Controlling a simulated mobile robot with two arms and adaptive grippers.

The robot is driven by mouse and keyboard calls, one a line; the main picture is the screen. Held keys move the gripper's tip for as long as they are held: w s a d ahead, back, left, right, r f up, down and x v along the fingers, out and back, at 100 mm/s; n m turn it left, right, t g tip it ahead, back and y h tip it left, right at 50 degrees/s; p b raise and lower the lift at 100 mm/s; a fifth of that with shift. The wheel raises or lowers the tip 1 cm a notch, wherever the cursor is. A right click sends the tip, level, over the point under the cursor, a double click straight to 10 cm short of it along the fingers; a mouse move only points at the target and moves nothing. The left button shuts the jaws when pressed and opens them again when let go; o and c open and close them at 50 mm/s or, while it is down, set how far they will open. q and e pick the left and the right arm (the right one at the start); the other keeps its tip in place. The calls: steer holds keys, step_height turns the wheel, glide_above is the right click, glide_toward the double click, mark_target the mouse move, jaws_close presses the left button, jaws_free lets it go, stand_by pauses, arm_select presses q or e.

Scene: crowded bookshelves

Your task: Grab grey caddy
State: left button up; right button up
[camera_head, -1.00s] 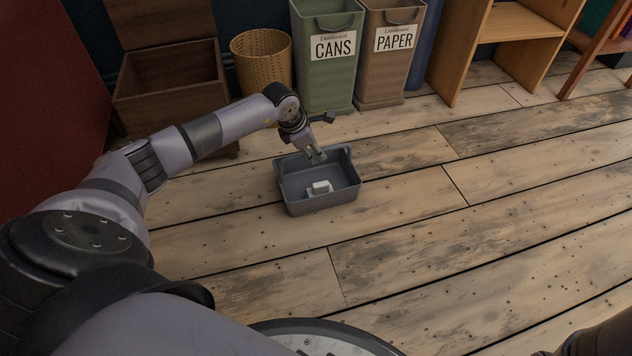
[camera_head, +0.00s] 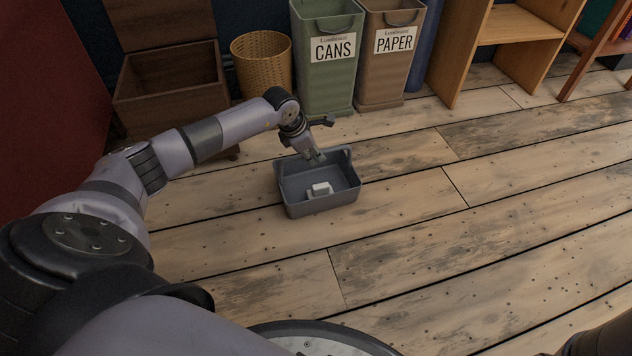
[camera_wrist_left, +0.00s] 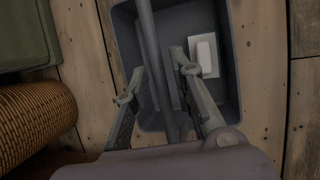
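The grey caddy (camera_head: 322,207) stands upright on the wooden floor in the head view, a white block (camera_head: 321,188) lying inside it. My left gripper (camera_head: 316,158) points down at the caddy's far side, its fingertips low by the far rim. In the left wrist view the caddy (camera_wrist_left: 229,95) is seen from above, with the white block (camera_wrist_left: 205,55) in it. A grey bar (camera_wrist_left: 149,40) of the caddy runs between the two fingers of my left gripper (camera_wrist_left: 156,84). The fingers are apart, with gaps beside the bar. My right gripper is out of view.
A green CANS bin (camera_head: 325,75), a brown PAPER bin (camera_head: 383,75) and a wicker basket (camera_head: 262,65) stand behind the caddy. An open wooden chest (camera_head: 170,95) is at the back left, a wooden shelf (camera_head: 520,30) at the back right. The floor (camera_head: 450,240) right of the caddy is clear.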

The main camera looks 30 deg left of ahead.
arm_select(q)
jaws_close()
stand_by(0.6)
